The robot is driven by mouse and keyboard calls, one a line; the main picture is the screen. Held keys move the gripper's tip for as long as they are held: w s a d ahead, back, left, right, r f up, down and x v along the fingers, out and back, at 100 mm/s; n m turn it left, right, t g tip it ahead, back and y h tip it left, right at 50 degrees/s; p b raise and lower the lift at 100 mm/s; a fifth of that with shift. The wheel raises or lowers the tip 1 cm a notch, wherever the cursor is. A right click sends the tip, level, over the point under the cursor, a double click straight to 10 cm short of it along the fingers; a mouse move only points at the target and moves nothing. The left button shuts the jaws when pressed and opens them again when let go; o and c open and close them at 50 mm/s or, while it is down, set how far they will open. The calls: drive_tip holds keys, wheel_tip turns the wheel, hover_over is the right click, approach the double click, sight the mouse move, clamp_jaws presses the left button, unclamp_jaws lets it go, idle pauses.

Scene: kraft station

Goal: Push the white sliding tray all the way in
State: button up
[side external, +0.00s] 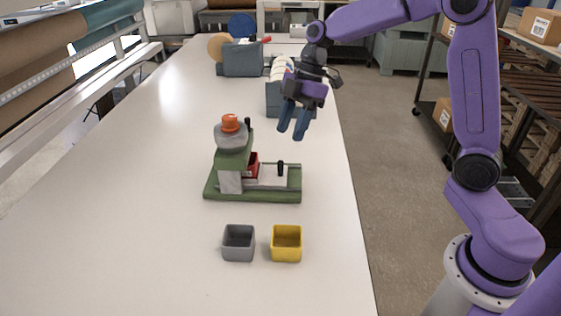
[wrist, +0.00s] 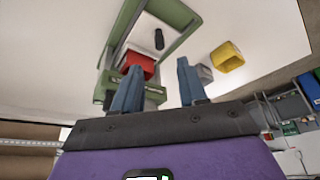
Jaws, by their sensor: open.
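A green machine (side external: 252,193) stands on the white table, with a grey bowl and orange cap on top. A pale tray (side external: 265,181) appears to lie between its green rails, on the right; its outline is hard to tell from the table. A black upright knob (side external: 280,168) stands at that right end; the wrist view also shows this knob (wrist: 159,39). A red block (side external: 252,165) sits beside the machine's upright, and shows in the wrist view (wrist: 138,63). My gripper (side external: 291,134) is open and empty, above and behind the knob, touching nothing.
A grey bin (side external: 238,243) and a yellow bin (side external: 287,244) stand in front of the machine. A grey rack with pale discs (side external: 281,98) and a dark grey holder (side external: 243,60) stand farther back. The table's left side is clear.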

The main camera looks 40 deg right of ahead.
sight(280, 161)
drive_tip(key=x, duration=0.9)
drive_tip(key=shift+a+f, duration=0.1)
drive_tip(key=shift+f, duration=0.1)
clamp_jaws()
